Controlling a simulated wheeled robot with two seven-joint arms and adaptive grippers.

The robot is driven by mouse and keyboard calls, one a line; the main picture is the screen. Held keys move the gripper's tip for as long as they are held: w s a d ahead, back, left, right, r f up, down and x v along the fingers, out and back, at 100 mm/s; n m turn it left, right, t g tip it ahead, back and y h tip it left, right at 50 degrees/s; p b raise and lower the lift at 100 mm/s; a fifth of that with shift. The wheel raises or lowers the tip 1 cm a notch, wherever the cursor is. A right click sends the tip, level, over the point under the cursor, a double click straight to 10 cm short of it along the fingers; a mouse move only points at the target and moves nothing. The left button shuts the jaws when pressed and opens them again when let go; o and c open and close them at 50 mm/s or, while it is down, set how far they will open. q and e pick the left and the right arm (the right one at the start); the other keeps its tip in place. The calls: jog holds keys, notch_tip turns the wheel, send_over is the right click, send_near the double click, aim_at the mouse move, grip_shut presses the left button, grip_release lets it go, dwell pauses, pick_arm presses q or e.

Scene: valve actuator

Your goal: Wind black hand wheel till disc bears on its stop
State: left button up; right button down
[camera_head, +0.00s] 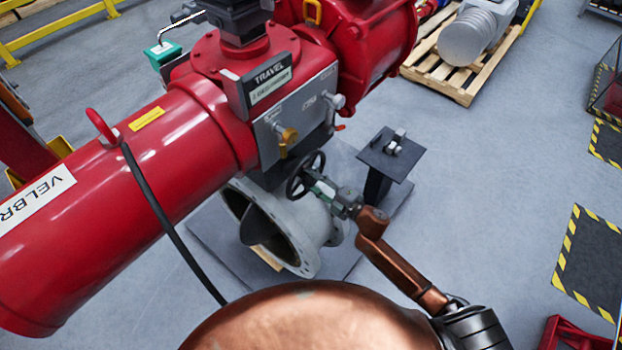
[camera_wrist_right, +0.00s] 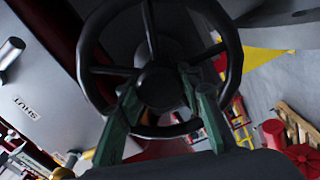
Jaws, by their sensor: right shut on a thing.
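The black hand wheel (camera_head: 305,175) is at the front of the red actuator (camera_head: 180,140), above the grey valve body. In the right wrist view the wheel (camera_wrist_right: 160,70) fills the upper middle, with its spokes and hub facing me. My right gripper (camera_head: 318,183) reaches it from the lower right. Its two green fingers (camera_wrist_right: 158,98) are at the lower part of the wheel, on either side of the hub, and are shut on it. The dark disc (camera_head: 262,228) shows tilted inside the flanged grey valve body (camera_head: 300,235). Its stop cannot be made out. My left gripper is not in view.
A grey panel with a brass-coloured lever (camera_head: 288,138) is just above the wheel. A small black stand (camera_head: 392,155) is right of the wheel. A black cable (camera_head: 165,215) hangs at the left. A pallet (camera_head: 450,75) is at the back. Open floor lies to the right.

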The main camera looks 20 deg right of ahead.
dwell(0.3)
jog(key=c, duration=1.3)
grip_release()
jog(key=shift+s, duration=0.1)
jog(key=v, duration=1.1)
jog(key=shift+s+d, duration=0.25)
jog(key=shift+s, duration=0.05)
